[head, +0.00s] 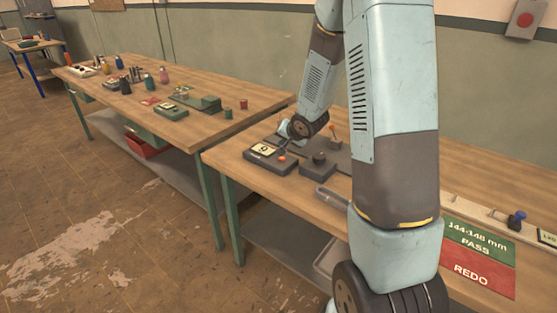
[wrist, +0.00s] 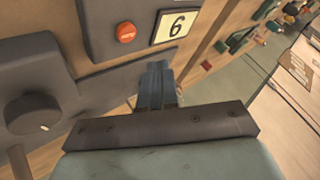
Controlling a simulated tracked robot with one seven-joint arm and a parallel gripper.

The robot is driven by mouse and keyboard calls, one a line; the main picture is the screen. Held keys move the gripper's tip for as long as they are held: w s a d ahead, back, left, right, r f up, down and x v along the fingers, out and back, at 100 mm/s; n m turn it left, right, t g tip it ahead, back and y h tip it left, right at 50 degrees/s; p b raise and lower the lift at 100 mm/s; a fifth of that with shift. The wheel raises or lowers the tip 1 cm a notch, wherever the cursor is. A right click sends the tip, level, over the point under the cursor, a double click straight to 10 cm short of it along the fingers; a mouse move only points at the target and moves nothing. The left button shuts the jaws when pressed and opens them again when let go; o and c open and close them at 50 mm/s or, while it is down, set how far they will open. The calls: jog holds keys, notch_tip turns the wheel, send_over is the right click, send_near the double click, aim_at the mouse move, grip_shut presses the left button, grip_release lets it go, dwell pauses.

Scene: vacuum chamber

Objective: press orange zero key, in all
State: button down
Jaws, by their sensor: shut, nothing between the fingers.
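The orange key (head: 282,158) is a small round button on a dark grey box (head: 262,163) on the near bench. A pale display (head: 264,149) beside the key reads 9. In the wrist view the key (wrist: 126,32) is at the top, and the display (wrist: 176,25) appears turned over, like a 6. My gripper (head: 285,143) is shut and empty, close to the box. In the wrist view its fingertips (wrist: 160,68) appear below and right of the key, apart from it. Their height above the box is hard to tell.
A grey box with a black knob (head: 319,158) stands right of the key's box. An orange-tipped lever (head: 333,130) rises behind. A grey tray handle (head: 333,197) lies in front. A green and red PASS/REDO panel (head: 478,262) is at right. Another bench (head: 220,122) with small items stands left.

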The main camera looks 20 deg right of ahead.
aim_at(283, 159)
jog(key=shift+f, duration=1.75)
jog(key=shift+f, duration=0.8)
dwell(1.7)
jog(key=shift+r, duration=0.85)
jog(key=shift+r, duration=2.5)
